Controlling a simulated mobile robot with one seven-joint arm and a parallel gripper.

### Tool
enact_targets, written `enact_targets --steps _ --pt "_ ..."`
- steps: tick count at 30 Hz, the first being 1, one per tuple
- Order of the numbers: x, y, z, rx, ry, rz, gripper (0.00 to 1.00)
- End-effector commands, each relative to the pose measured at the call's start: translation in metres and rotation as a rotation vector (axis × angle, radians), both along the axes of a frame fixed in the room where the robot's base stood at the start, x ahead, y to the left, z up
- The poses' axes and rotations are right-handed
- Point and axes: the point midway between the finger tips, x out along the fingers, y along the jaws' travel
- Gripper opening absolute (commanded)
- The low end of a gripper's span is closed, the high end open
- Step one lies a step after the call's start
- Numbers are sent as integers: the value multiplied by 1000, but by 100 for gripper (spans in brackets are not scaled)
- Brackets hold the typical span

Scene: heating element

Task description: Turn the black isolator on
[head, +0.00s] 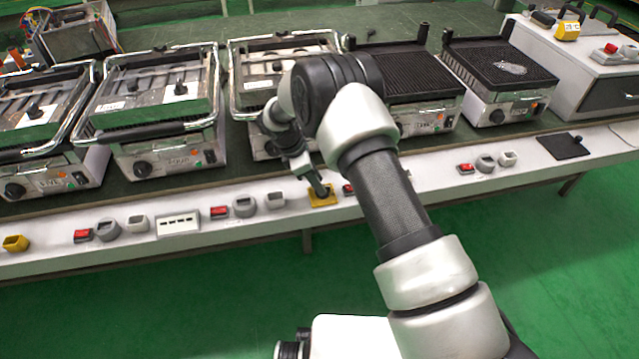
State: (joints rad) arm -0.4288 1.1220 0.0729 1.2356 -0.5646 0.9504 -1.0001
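A yellow square plate with a dark part at its middle (322,199), which looks like the isolator, is on the white front face of the bench, just below the centre. My arm reaches in from the lower right and bends over the bench. My gripper (318,184) points down at this plate, at or just above its dark middle. The fingertips are small and dark and blend with that part, so I cannot tell whether they touch it or how far apart they are. The position of the isolator's knob is hidden.
Red switches (219,212) and grey sockets line the white front strip (60,255). A white control box (580,70) is at the right. The green floor in front is clear.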

Motion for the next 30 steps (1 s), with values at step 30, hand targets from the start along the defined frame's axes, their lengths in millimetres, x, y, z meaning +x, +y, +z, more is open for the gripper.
enact_targets --steps 30 --pt "-6 21 50 1 0 0 31"
